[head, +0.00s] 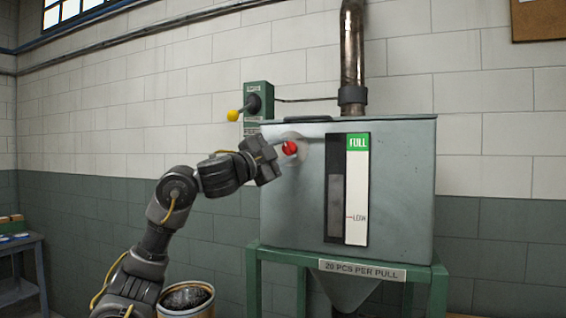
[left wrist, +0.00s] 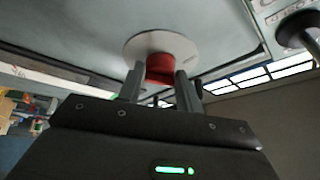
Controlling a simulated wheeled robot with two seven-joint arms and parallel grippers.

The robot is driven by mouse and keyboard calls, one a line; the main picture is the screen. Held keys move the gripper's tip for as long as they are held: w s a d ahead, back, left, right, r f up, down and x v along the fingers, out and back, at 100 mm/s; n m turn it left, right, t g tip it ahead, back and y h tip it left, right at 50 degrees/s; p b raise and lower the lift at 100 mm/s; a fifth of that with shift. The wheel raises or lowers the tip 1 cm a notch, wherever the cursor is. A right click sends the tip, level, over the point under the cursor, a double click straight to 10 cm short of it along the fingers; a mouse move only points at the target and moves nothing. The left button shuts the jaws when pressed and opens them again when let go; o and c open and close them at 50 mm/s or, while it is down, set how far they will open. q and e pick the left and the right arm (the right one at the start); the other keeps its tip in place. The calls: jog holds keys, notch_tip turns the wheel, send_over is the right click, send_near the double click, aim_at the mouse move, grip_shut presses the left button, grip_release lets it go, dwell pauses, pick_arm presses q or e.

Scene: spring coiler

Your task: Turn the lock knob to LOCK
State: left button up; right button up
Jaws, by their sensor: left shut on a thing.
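The red lock knob (head: 290,147) sits on the front face of the grey metal hopper box, near its upper left. A pale round plate (left wrist: 161,46) lies behind the knob. My left gripper (head: 276,155) reaches in from the left and is shut on the knob. In the left wrist view the two fingers stand on either side of the red knob (left wrist: 160,68). Any LOCK marking on the plate is not readable. My right gripper is not in view.
The hopper box (head: 400,180) has a level window with a FULL mark and stands on a green frame (head: 350,258). A lever with a yellow ball (head: 233,115) is on the wall box behind my left arm. A drum (head: 187,298) stands below.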

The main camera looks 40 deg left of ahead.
pick_arm(q)
jog(key=n+b, duration=0.1)
jog(key=f+n+y, duration=0.1)
jog(key=n, duration=0.1)
jog(key=shift+w+d+t+b, duration=0.2)
jog(key=shift+t+b, duration=0.15)
jog(key=shift+t, duration=0.05)
jog(key=shift+d+n+t+y+b, duration=0.1)
jog(key=shift+n+t+y+b, duration=0.25)
jog(key=shift+n+y, duration=0.6)
jog(key=shift+n+t+y+b, duration=0.15)
jog(key=shift+n+y+b, duration=0.3)
jog(key=shift+n, duration=0.9)
jog(key=shift+r+n, duration=0.15)
jog(key=shift+n, duration=0.15)
jog(key=o, duration=0.9)
jog(key=shift+r, duration=0.1)
jog(key=shift+o, duration=0.2)
jog(key=shift+s, duration=0.1)
jog(key=shift+s, duration=0.15)
jog(key=b+v, duration=0.2)
jog(key=v, duration=0.8)
jog(key=shift+s, duration=0.15)
